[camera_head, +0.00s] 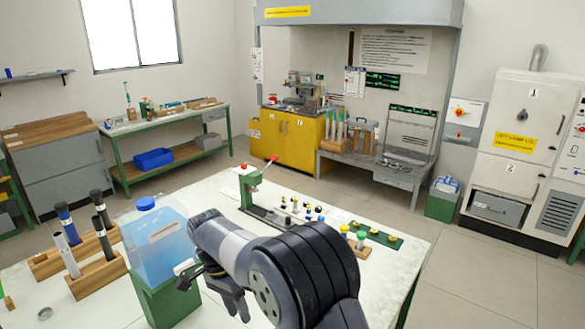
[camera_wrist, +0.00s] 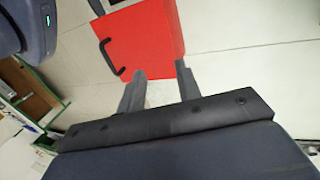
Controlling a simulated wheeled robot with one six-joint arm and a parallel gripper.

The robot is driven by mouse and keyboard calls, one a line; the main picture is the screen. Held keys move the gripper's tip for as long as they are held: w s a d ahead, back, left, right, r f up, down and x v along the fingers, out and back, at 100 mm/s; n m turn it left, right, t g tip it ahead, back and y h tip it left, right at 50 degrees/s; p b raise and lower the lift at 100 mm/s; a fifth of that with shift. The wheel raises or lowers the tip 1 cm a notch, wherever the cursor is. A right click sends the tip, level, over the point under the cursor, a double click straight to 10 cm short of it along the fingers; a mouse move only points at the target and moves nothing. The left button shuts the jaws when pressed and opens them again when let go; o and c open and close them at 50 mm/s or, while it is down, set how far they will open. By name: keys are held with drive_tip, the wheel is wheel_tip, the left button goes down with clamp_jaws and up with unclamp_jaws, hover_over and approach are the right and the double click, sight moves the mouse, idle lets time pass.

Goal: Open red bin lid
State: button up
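The red bin lid (camera_wrist: 148,42) shows at the top of the wrist view as a flat red panel. A black bar handle (camera_wrist: 108,57) is fixed near its left edge. The lid appears closed, though the bin's body is mostly out of frame. My gripper (camera_wrist: 161,69) is open and empty, its two fingers spread apart, pointing toward the lid's near edge. The handle is to the left of the fingers, and I see no contact with it. In the head view my arm reaches over the table, and I cannot pick out the red bin there.
The white table (camera_head: 215,290) holds a blue-liquid tank (camera_head: 160,255), wooden racks (camera_head: 97,278) with rods, and a green press (camera_head: 250,188) close to my arm. A yellow cabinet (camera_head: 285,138) stands behind. Floor is open at the right.

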drive_tip(key=shift+w+a+f+g+h, duration=0.35)
drive_tip(key=shift+w+a+g+h, duration=0.25)
drive_tip(key=shift+a, duration=0.25)
drive_tip(key=shift+w+a+f+g+h, duration=0.3)
drive_tip(key=shift+w+a+g+h, duration=0.1)
drive_tip(key=shift+w+a+h, duration=0.3)
drive_tip(key=shift+a, duration=0.15)
